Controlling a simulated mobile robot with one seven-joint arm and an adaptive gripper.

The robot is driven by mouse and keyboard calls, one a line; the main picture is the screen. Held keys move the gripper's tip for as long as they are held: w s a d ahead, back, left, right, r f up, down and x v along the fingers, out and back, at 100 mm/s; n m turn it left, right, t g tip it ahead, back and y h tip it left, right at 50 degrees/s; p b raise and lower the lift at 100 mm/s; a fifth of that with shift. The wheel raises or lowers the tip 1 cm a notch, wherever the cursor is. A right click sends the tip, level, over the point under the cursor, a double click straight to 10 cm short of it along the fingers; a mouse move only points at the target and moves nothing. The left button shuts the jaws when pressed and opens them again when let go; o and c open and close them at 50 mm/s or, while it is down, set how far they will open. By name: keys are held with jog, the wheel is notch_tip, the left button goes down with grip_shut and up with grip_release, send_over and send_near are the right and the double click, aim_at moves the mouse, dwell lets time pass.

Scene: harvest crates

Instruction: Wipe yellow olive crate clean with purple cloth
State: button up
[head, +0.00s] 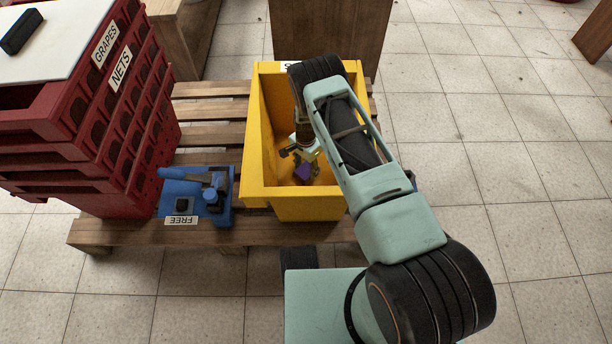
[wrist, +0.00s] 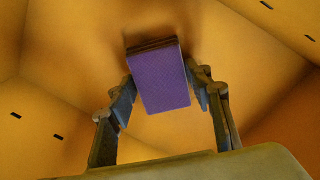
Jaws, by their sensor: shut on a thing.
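The yellow crate (head: 254,150) stands on a wooden pallet, open at the top. My arm reaches down into it from the right. My gripper (head: 303,163) is inside the crate, shut on the purple cloth (head: 303,172). In the wrist view the folded purple cloth (wrist: 160,78) sits between the two fingers of my gripper (wrist: 160,85), with the crate's yellow inner walls (wrist: 60,90) around it. Dark smudges show on the yellow surface just beyond the cloth. Whether the cloth touches that surface I cannot tell. My arm hides the crate's right side and part of its label.
A blue tray (head: 170,213) labelled FREE, with tools in it, stands left of the crate on the pallet (head: 120,235). Stacked red crates (head: 110,130), labelled GRAPES and NETS, stand further left with a white board (head: 60,38) on top. A wooden box (head: 330,30) stands behind.

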jog(key=shift+w, duration=0.25)
jog(key=shift+w+f, duration=0.1)
jog(key=shift+w, duration=3.4)
